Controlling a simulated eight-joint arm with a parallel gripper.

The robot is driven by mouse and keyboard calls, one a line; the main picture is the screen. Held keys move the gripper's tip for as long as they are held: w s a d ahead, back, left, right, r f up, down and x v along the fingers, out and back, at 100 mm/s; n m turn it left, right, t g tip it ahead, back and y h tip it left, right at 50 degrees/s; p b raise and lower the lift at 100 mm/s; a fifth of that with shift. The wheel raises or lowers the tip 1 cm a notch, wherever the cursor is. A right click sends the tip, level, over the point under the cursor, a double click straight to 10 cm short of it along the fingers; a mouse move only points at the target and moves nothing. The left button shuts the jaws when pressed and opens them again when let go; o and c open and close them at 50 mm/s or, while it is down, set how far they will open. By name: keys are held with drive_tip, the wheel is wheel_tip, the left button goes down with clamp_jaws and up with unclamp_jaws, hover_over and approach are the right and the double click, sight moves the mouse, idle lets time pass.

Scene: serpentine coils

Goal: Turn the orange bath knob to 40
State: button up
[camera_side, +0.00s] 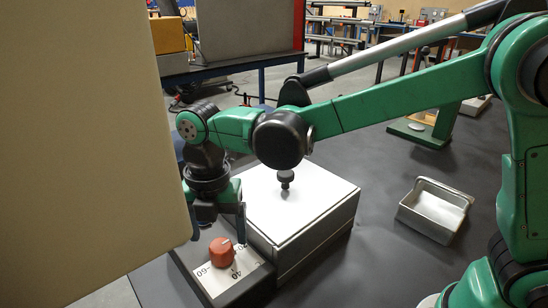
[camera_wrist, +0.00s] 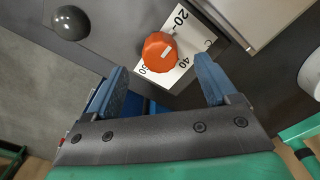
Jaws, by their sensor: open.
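The orange knob (camera_side: 222,252) sits on a white scale plate (camera_side: 212,281) on a low dark box. In the wrist view the knob (camera_wrist: 157,58) shows a pale pointer mark on its right part, on the side of the 20 and 40 prints; its exact reading is hard to tell. The scale plate (camera_wrist: 196,37) shows 20, 40 and 60. My gripper (camera_side: 218,235) is open and points down just above the knob. In the wrist view its blue fingers (camera_wrist: 160,66) are apart, one to each side of the knob; neither visibly touches it.
A white-topped box (camera_side: 305,205) with a small black knob (camera_side: 286,178) stands right beside the scale. A metal tray (camera_side: 436,208) lies farther right on the dark table. A large beige panel (camera_side: 85,140) blocks the left. A dark dome (camera_wrist: 71,22) shows in the wrist view.

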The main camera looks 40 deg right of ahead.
sight(220, 245)
drive_tip(key=shift+f, duration=1.9)
clamp_jaws()
